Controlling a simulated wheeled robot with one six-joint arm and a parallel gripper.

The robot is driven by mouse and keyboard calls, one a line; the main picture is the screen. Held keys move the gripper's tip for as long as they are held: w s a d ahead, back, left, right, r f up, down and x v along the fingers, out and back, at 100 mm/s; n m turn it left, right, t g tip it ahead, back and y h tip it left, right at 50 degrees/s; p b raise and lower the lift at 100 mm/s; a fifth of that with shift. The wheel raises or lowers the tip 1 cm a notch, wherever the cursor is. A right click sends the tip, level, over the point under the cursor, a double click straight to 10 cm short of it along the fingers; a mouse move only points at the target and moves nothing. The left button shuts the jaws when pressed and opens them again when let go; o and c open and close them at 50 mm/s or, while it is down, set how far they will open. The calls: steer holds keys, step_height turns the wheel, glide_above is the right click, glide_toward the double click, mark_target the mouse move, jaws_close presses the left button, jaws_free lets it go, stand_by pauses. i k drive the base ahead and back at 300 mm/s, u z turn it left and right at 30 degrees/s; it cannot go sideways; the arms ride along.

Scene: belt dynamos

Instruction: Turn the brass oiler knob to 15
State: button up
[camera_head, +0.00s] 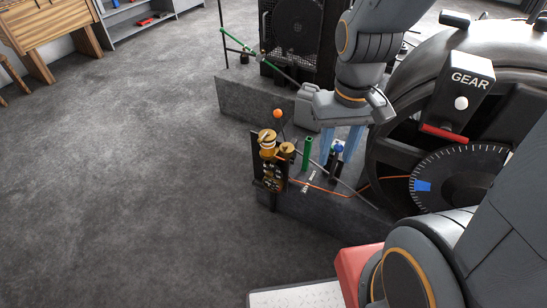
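A brass oiler assembly (267,153) stands at the lower centre, on a dark panel at the left end of a low grey plinth. It has more than one round brass part, and I cannot tell which is the knob. Any scale or number on it is too small to read. My gripper (340,152) points down to the right of the brass parts, apart from them. Its two pale blue fingers are spread, with a small blue-topped post (337,150) showing between or behind them. I see nothing held.
A green post (307,152) stands between the brass parts and my gripper. An orange ball (278,113) sits on a thin lever behind the brass. Thin rods and an orange cable cross the plinth (325,213). A large dark wheel housing marked GEAR (470,80) fills the right. Floor at left is clear.

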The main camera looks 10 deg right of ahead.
mark_target(269, 173)
steer(key=z, duration=1.15)
steer(key=k, duration=0.75)
steer(key=u, duration=0.6)
